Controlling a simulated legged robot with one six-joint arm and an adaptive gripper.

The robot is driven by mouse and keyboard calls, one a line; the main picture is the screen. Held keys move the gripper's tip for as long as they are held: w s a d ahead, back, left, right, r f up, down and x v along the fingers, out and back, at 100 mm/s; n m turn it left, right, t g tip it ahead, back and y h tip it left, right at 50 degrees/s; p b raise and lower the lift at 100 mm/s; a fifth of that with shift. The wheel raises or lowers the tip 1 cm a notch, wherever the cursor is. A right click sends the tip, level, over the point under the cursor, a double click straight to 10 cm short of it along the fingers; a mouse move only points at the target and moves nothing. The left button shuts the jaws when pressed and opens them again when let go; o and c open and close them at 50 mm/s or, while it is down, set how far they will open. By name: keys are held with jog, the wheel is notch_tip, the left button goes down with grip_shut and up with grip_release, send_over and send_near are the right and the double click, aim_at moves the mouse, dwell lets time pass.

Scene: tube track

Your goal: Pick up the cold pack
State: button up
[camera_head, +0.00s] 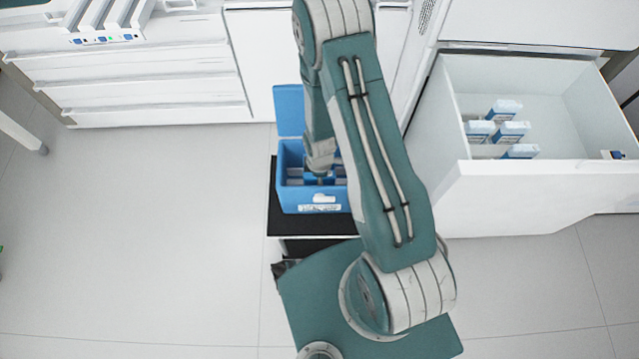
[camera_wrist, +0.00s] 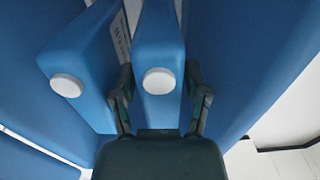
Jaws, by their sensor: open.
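A blue cold pack (camera_wrist: 158,35) with a round white cap stands between the two fingers of my gripper (camera_wrist: 160,78) in the wrist view. My gripper is open, with one dark finger on each side of the pack. Whether the fingers touch it I cannot tell. A second blue pack (camera_wrist: 85,65) with a white cap and a printed label is just left of it. In the head view my gripper is down at the blue cooler box (camera_head: 300,205), and my arm hides part of the box and its contents.
The cooler's blue lid (camera_head: 289,108) stands open at the back. The box rests on a black-topped stand (camera_head: 285,225). An open white drawer (camera_head: 530,195) at right holds several blue-and-white packs (camera_head: 511,131). White cabinets (camera_head: 150,85) line the back left. The floor at left is clear.

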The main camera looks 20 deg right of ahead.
jog(key=shift+a+f, duration=0.1)
jog(key=shift+f, duration=0.05)
grip_shut()
